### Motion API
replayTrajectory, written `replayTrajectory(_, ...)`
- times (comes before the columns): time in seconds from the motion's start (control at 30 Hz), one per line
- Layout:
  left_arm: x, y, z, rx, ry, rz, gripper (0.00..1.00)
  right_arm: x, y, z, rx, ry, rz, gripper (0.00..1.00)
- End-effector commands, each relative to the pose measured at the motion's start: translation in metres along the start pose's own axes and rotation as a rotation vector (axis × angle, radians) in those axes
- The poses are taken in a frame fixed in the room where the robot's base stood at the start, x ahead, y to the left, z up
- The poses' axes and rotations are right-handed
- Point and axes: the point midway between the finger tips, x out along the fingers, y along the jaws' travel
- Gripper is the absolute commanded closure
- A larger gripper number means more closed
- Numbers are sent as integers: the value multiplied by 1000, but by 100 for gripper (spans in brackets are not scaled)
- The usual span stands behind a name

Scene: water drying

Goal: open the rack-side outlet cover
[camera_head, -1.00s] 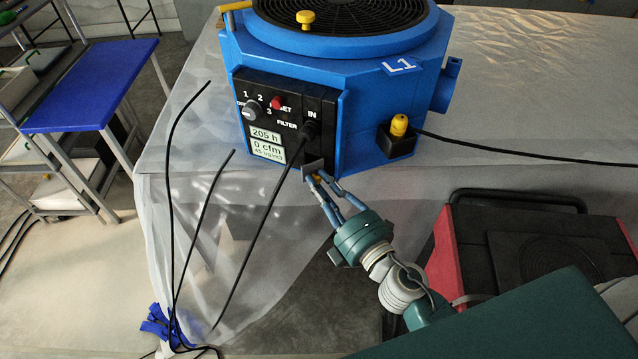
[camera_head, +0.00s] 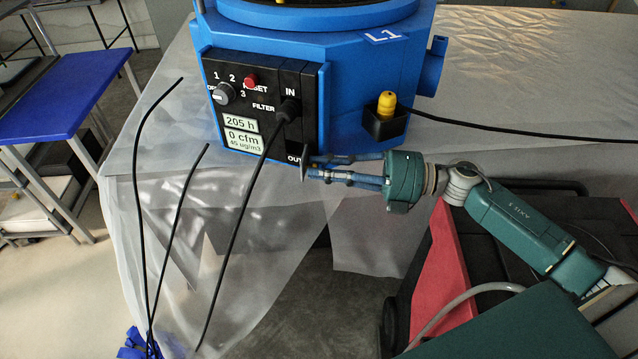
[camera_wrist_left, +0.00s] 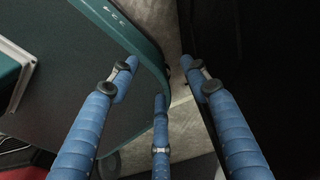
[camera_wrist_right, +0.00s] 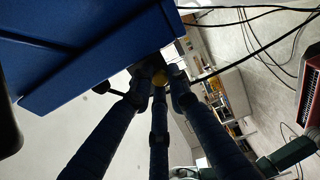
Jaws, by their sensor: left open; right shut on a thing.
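The blue machine marked L1 (camera_head: 345,75) stands on the sheet-covered table. Its black front panel (camera_head: 215,65) carries IN and OUT labels. A thin dark grey cover plate (camera_head: 304,165) stands nearly edge-on at the panel's lower right corner, by the OUT label, which is partly hidden. My right gripper (camera_head: 312,167) comes in from the right and is shut at this plate. My left gripper (camera_wrist_left: 160,85) is open and empty.
A black cable (camera_head: 240,225) hangs from the IN socket, and two more black cables (camera_head: 180,215) hang left of it. A yellow-topped plug (camera_head: 386,104) sits in the machine's side. A red-and-black case (camera_head: 435,280) stands below my right arm.

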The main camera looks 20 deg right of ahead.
Motion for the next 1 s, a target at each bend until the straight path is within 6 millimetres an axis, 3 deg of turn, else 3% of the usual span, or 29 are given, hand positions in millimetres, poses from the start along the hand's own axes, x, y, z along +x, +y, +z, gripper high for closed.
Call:
replayTrajectory(0.03, 12, 0, 1, 0, 0, 0, 53, -1, -5, 3, -6, 20, -1, 100)
replayTrajectory(0.23, 24, 0, 2, 0, 0, -1, 53, -2, -2, 5, -3, 86, 0, 100)
replayTrajectory(0.8, 27, 0, 3, -1, -1, -1, 53, -3, 0, 4, 1, 115, -1, 100)
replayTrajectory(0.83, 27, 0, 3, -1, -1, -1, 53, -3, 0, 4, 0, 115, -1, 78)
replayTrajectory(0.9, 27, 0, 3, -1, -1, -1, 53, -3, 0, 4, 0, 115, -1, 64)
replayTrajectory(1.0, 27, 0, 3, 0, -1, -1, 53, -3, 0, 4, 0, 114, 0, 64)
